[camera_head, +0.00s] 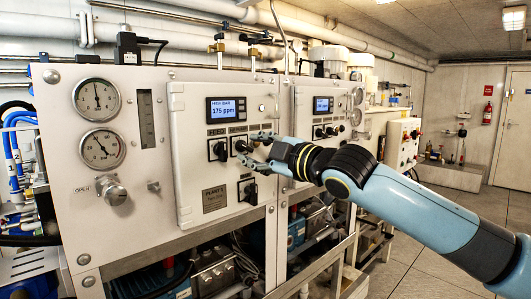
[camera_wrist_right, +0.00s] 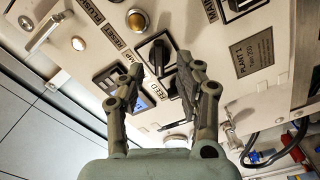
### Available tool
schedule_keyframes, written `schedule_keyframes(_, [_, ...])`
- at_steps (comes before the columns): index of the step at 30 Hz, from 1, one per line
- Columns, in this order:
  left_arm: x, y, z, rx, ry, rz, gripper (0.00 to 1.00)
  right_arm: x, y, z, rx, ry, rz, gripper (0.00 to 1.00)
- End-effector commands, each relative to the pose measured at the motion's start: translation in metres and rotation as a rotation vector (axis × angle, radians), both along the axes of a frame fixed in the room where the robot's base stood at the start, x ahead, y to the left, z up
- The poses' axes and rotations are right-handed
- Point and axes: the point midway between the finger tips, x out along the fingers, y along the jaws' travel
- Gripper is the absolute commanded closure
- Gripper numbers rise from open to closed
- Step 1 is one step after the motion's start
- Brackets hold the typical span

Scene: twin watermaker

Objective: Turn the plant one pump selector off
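The plant one panel (camera_head: 190,120) has a lit display (camera_head: 226,110) reading 175 ppm and a PLANT 1 plate (camera_head: 215,198). The black pump selector (camera_head: 239,146) is right of the feed selector (camera_head: 218,150) and partly covered by my right gripper (camera_head: 249,148). In the right wrist view, the pump selector (camera_wrist_right: 158,54) shows just beyond and between the tips of my right gripper (camera_wrist_right: 160,72). Its fingers are apart and hold nothing. Contact with the knob cannot be told. My left gripper is out of view.
Another black selector (camera_head: 248,190) sits below, right of the plate. Gauges (camera_head: 97,99) and a valve knob (camera_head: 113,193) are at left. A second plant panel (camera_head: 318,105) stands beyond my right arm. Open floor (camera_head: 425,270) lies at right.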

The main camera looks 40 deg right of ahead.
Motion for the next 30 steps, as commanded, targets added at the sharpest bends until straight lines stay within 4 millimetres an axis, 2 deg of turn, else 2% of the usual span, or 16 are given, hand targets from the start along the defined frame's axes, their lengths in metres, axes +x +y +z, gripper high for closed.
schedule_keyframes(6, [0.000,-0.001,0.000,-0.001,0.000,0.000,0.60,-0.032,-0.002,-0.001,-0.008,0.005,0.003,0.65])
schedule_keyframes(12, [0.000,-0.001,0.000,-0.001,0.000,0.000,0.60,-0.048,-0.004,-0.001,-0.006,0.003,0.000,0.65])
schedule_keyframes(30, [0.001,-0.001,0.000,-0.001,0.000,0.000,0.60,-0.052,-0.004,0.000,0.000,0.000,0.001,0.65])
